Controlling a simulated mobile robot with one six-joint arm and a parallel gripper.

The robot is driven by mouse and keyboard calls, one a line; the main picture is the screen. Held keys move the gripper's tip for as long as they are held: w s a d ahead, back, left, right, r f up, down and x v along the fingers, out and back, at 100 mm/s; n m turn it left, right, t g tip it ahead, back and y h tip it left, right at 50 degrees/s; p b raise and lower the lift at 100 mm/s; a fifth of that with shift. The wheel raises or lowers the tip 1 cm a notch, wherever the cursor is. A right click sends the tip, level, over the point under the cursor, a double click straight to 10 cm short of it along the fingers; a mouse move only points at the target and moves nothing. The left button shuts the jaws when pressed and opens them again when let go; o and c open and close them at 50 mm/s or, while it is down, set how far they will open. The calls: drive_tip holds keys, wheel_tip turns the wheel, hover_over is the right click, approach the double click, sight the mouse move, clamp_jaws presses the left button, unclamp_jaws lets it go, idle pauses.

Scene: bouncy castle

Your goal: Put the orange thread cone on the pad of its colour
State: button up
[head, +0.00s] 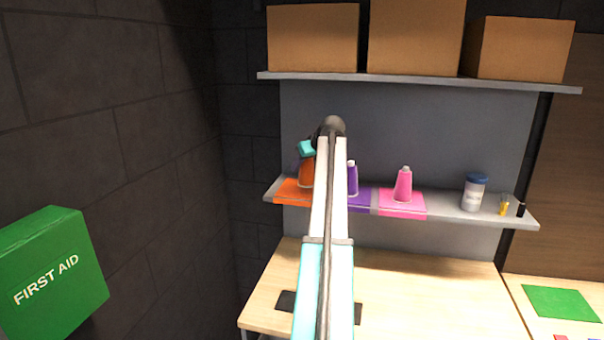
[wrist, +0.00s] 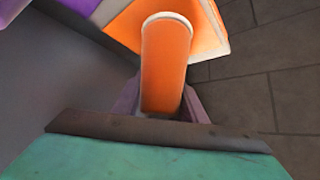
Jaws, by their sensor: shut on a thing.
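The orange thread cone (head: 306,174) is at the left end of the lower shelf, over the orange pad (head: 287,194). My gripper (head: 307,156) is shut on the cone, which looks upright in the head view. In the wrist view the cone (wrist: 165,68) stands out between the fingers, with part of the orange pad (wrist: 208,38) beyond it. I cannot tell whether the cone's base touches the pad. My arm hides part of the shelf just right of the cone.
A purple cone (head: 352,180) on a purple pad (head: 362,200) and a pink cone (head: 403,186) on a pink pad (head: 389,208) stand to the right. Cardboard boxes (head: 312,40) fill the shelf above.

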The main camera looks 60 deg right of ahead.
sight(310, 162)
drive_tip(key=shift+w+d+f+p, duration=0.1)
drive_tip(key=shift+w+f+p, duration=0.05)
drive_tip(key=shift+f+p, duration=0.35)
drive_tip(key=shift+w+d+f+p, duration=0.1)
drive_tip(key=shift+w+f+p, duration=0.05)
drive_tip(key=shift+f+p, duration=0.35)
drive_tip(key=shift+f, duration=0.8)
drive_tip(key=o, duration=1.2)
drive_tip(key=shift+f, duration=0.1)
drive_tip(key=shift+b+v, duration=2)
drive_tip(key=shift+v, duration=4.05)
drive_tip(key=shift+w, duration=0.1)
